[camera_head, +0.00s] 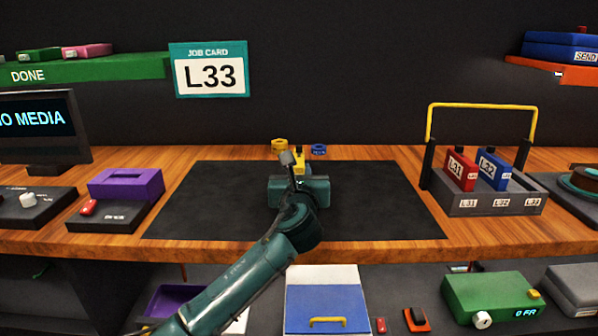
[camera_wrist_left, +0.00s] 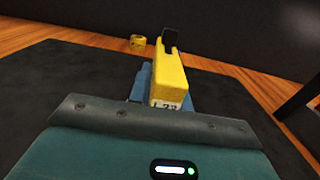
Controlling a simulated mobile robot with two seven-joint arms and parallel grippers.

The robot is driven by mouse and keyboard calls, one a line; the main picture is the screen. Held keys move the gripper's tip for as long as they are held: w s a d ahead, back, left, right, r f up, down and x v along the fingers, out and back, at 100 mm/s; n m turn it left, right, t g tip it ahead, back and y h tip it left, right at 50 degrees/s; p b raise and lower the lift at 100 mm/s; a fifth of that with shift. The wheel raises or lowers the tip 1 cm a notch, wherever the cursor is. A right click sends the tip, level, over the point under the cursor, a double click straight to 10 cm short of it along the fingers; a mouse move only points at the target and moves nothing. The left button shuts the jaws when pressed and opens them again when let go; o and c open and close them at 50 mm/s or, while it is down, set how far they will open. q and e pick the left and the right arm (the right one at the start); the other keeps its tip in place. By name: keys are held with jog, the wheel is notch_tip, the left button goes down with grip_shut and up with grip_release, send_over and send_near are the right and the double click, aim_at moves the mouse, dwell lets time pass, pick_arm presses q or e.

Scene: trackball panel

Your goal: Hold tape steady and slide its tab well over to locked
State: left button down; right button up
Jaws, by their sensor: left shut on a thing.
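A yellow tape (camera_wrist_left: 168,80) with a white label, its number hard to read, stands out beyond my left gripper in the left wrist view. A black piece (camera_wrist_left: 170,39) sits at its far end; I cannot tell whether it is the tab. In the head view only a small part of the yellow tape (camera_head: 300,153) shows behind my gripper. My left gripper (camera_head: 299,172) is shut on the tape above the dark mat (camera_head: 390,205). Its wrist hides most of the tape and the contact. My right gripper is in neither view.
A job card (camera_head: 209,75) reads L33. A yellow ring (camera_head: 279,142) and a blue ring (camera_head: 318,149) lie behind the mat. A grey rack (camera_head: 490,205) with a yellow handle holds red and blue tapes at right. A purple box (camera_head: 125,184) stands left. Most of the mat is clear.

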pick_arm(q)
jog(key=c, duration=1.2)
grip_release()
jog(key=shift+f, duration=0.1)
